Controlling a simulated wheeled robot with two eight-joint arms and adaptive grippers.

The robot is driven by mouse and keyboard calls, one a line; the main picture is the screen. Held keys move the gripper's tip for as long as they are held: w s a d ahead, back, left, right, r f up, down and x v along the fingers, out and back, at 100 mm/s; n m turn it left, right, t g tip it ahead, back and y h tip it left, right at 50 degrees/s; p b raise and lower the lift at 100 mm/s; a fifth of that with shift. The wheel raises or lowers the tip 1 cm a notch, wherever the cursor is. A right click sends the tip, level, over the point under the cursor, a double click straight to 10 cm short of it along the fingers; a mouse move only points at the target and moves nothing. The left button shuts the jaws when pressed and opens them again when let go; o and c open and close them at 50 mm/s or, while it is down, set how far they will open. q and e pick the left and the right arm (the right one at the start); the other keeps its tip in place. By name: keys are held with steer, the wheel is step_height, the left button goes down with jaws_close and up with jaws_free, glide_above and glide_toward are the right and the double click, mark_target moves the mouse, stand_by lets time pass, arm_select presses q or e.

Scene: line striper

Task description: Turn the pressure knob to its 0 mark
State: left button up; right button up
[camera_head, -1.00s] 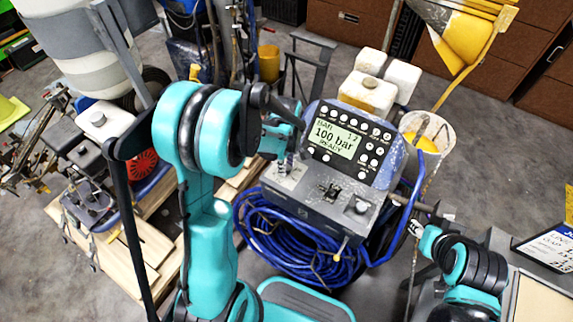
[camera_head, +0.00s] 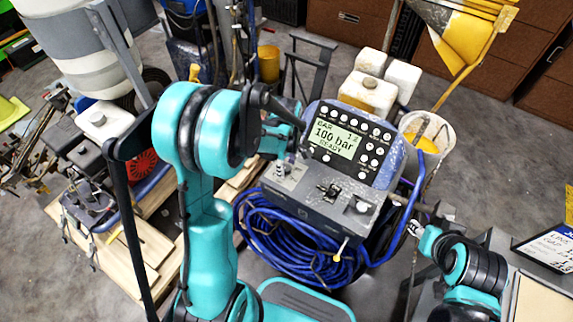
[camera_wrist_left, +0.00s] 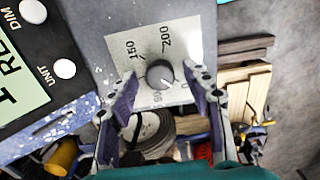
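The pressure knob (camera_wrist_left: 160,73) is a dark round knob on a pale dial plate in the left wrist view. Marks 150 and 200 are readable; a lower mark is partly hidden. A white pointer line shows on the knob's lower right. My left gripper (camera_wrist_left: 161,80) is open, one finger on each side of the knob with visible gaps. In the head view, my left gripper (camera_head: 294,146) is above the pale dial plate (camera_head: 288,171) at the panel's left. The display (camera_head: 334,139) reads 100 bar, READY. My right gripper (camera_head: 424,214) is small and unclear beside the machine.
A toggle (camera_head: 329,190) and another knob (camera_head: 360,205) sit on the same grey panel. A coiled blue hose (camera_head: 300,245) hangs below it. White jugs (camera_head: 368,92) and a bucket (camera_head: 441,150) stand behind. Wooden boards (camera_head: 148,255) lie to the left.

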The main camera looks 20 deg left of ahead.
mark_target(286, 168)
arm_select(q)
step_height(286, 168, up, 12)
stand_by(0.6)
steer(key=s+d+r+m+t, duration=0.2)
steer(key=s+m+t, duration=0.1)
steer(key=s+m, duration=0.4)
steer(key=s+d+r+m+t, duration=0.2)
steer(key=s+m, duration=0.4)
steer(key=m, duration=0.3)
steer(key=shift+s+d+r+m+t, duration=0.15)
steer(key=shift+s+d+m+t, duration=0.2)
steer(key=shift+d+t, duration=0.55)
steer(key=shift+a, duration=0.25)
